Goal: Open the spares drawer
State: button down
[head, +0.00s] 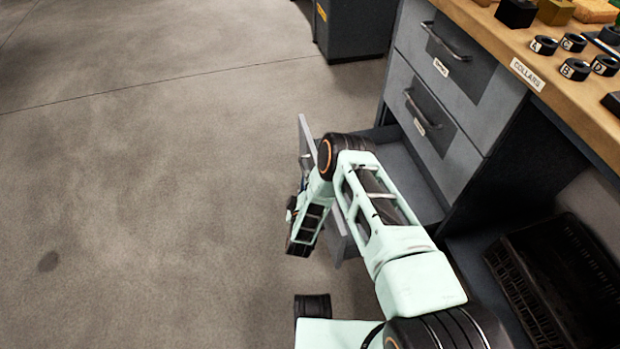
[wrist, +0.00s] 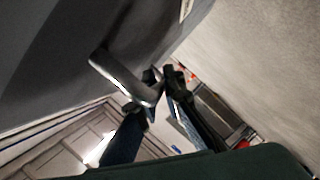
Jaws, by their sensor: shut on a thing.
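The lowest drawer of the grey cabinet stands pulled well out, its tray (head: 410,180) showing behind my arm and its front panel (head: 306,145) seen edge-on. Its label cannot be read in either view. In the wrist view the grey drawer front (wrist: 60,60) fills the upper left, with a metal bar handle (wrist: 120,78) on it. My gripper (wrist: 157,92) is shut on the handle near one end, a dark finger on each side. In the head view my arm hides the handle and most of the front.
Two upper drawers (head: 455,55) with handles and labels are shut. A wooden bench top (head: 490,30) above carries dark collars and blocks. A black slatted crate (head: 560,275) is at the lower right. A dark cabinet (head: 355,28) stands farther back. The floor (head: 140,180) left of the drawer is clear.

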jog(key=c, duration=2)
grip_release()
jog(key=shift+c, duration=0.2)
jog(key=v, duration=0.7)
jog(key=shift+s, duration=0.3)
jog(key=shift+w+r, duration=0.1)
